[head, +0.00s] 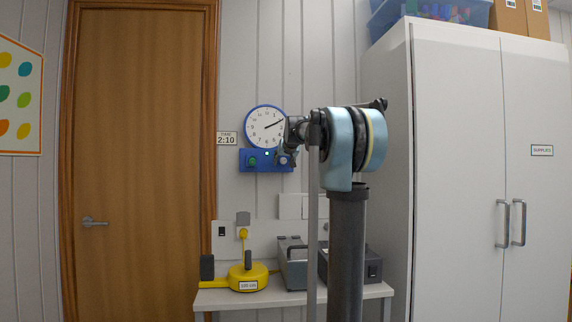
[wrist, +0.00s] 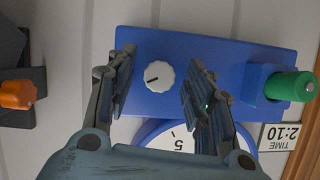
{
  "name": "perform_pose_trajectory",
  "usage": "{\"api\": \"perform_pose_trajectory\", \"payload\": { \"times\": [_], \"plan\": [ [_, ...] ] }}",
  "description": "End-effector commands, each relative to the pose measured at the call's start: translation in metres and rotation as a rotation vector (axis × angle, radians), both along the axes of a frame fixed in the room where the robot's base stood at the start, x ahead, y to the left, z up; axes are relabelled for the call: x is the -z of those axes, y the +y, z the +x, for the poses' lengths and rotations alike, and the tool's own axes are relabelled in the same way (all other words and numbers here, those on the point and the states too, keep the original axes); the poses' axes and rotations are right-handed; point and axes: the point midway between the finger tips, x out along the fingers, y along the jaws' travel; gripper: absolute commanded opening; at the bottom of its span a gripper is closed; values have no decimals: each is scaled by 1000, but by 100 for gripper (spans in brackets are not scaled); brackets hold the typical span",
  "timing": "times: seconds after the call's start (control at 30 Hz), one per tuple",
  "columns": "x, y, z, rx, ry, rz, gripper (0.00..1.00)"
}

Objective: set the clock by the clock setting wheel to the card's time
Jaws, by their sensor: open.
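The blue-rimmed wall clock (head: 250,112) has its visible hand or hands pointing toward the 2; I cannot separate two hands. The card (head: 227,139) beside it reads TIME 2:10. It also shows upside down in the wrist view (wrist: 290,134). On the blue box (head: 264,168) below the clock, the white setting wheel (wrist: 159,75) has a dark pointer mark. My gripper (wrist: 160,84) is open, its fingers on either side of the wheel with gaps visible. In the head view my gripper (head: 291,139) partly covers the clock's right edge.
A green knob (wrist: 290,86) sits on the same box; an orange knob (wrist: 17,95) is on a dark fitting opposite. Below is a table with a yellow device (head: 248,277) and grey boxes (head: 293,264). A white cabinet (head: 460,170) stands right; a wooden door (head: 138,160) left.

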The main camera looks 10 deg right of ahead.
Motion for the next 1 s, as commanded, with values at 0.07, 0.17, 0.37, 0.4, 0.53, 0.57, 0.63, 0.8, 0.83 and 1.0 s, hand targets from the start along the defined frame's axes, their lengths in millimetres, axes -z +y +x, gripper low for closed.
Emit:
{"api": "perform_pose_trajectory", "payload": {
  "times": [0.07,0.17,0.37,0.4,0.53,0.57,0.63,0.8,0.83,1.0],
  "plan": [
    [0,-1,0,1,0,0,48],
    [0,-1,0,1,0,1,39],
    [0,-2,0,2,0,0,4],
    [0,-2,0,2,0,0,4],
    [0,-2,0,1,0,-7,4],
    [0,-2,0,2,0,-12,4],
    [0,-1,0,1,0,-28,4],
    [0,-1,0,2,0,-56,4],
    [0,-1,0,2,0,-56,4],
    [0,-1,0,2,0,-56,4]
  ]
}}
